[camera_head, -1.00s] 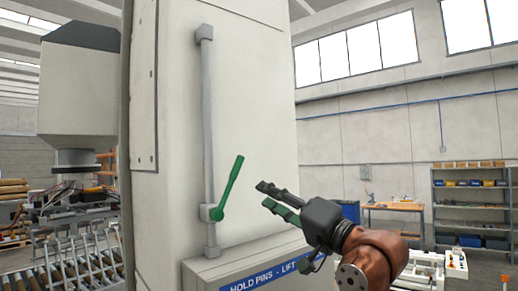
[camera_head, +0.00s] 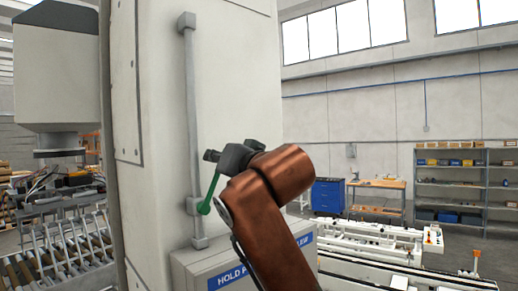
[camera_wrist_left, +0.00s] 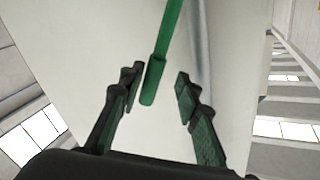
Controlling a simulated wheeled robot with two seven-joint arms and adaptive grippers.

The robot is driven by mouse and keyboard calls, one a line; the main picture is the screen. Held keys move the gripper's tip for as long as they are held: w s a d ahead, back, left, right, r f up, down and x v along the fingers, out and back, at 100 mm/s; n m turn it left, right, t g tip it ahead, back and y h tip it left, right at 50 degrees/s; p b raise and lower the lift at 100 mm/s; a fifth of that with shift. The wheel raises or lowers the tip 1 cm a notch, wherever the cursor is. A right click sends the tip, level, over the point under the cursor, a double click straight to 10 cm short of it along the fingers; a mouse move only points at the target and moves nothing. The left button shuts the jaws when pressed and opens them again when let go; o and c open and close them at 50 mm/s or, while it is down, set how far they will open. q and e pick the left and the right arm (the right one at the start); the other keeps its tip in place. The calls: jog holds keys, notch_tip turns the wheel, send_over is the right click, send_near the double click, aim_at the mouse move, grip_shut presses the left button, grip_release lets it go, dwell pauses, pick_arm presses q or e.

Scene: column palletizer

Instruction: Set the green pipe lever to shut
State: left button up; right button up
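The green lever (camera_head: 210,191) sits on a valve at the lower part of a thin grey pipe (camera_head: 193,100) on a pale column. It tilts up and to the right from its pivot, and its upper end is hidden behind my gripper in the head view. My left gripper (camera_head: 212,156) is at the lever's upper end. In the left wrist view the green lever (camera_wrist_left: 153,82) has its free end between the two fingers of my left gripper (camera_wrist_left: 158,88). The fingers are open, with a gap on each side of the lever. My right gripper is not in view.
A grey box with a blue label (camera_head: 232,275) juts out below the pipe, close under my arm. The pale column (camera_head: 240,90) stands right behind the lever. A roller conveyor (camera_head: 60,260) is at the left, and shelves (camera_head: 450,190) stand far right.

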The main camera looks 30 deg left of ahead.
pick_arm(q)
jog(key=shift+w, duration=0.2)
jog(key=shift+c, duration=0.2)
grip_shut()
dwell(0.4)
